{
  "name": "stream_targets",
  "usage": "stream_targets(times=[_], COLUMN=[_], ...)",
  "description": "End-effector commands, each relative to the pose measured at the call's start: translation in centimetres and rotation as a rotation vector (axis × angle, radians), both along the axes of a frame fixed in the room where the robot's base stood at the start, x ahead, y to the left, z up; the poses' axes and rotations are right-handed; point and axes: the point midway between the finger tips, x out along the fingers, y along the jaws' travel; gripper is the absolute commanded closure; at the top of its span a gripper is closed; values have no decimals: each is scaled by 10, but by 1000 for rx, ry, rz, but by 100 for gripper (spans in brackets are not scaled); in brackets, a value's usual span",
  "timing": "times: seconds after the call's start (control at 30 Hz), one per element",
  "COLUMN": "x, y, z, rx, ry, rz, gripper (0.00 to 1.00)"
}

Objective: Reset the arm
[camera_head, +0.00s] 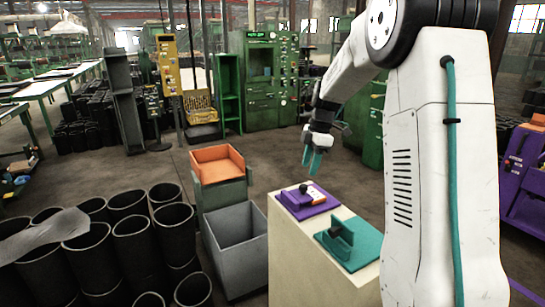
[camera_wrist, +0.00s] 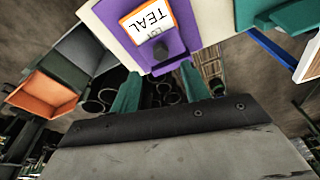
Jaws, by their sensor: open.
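My gripper (camera_head: 312,160) hangs from my raised white arm, above and a little behind the purple fixture (camera_head: 310,207). Its teal fingers are apart, with nothing held between them, and they also show in the wrist view (camera_wrist: 160,85). The purple fixture lies on a pale stand (camera_head: 300,255). It carries a dark knob-like piece (camera_wrist: 163,47) and an orange-edged label (camera_wrist: 147,20) reading "TEAL" with a second, partly hidden line. A teal fixture (camera_head: 365,246) with a dark upright piece sits beside it at the stand's front right.
Left of the stand is a grey open bin (camera_head: 240,240), with an orange tray (camera_head: 218,164) behind it. Black rubber sleeves (camera_head: 130,225) crowd the lower left. Green machines (camera_head: 272,85) stand at the back. Floor is free behind the stand.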

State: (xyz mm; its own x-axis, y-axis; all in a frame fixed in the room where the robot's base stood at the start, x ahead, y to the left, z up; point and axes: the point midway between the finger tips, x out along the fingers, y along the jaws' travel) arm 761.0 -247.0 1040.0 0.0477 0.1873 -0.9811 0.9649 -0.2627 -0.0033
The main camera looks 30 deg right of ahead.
Motion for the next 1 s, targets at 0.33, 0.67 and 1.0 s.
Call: stream_targets(times=[0.33,0.67,1.0], x=[-2,-83,-214], y=[0,49,144], z=[-1,0,42], rx=[8,-22,-124], ry=[38,266,298], rz=[-152,-765,-1270], gripper=[54,54,54])
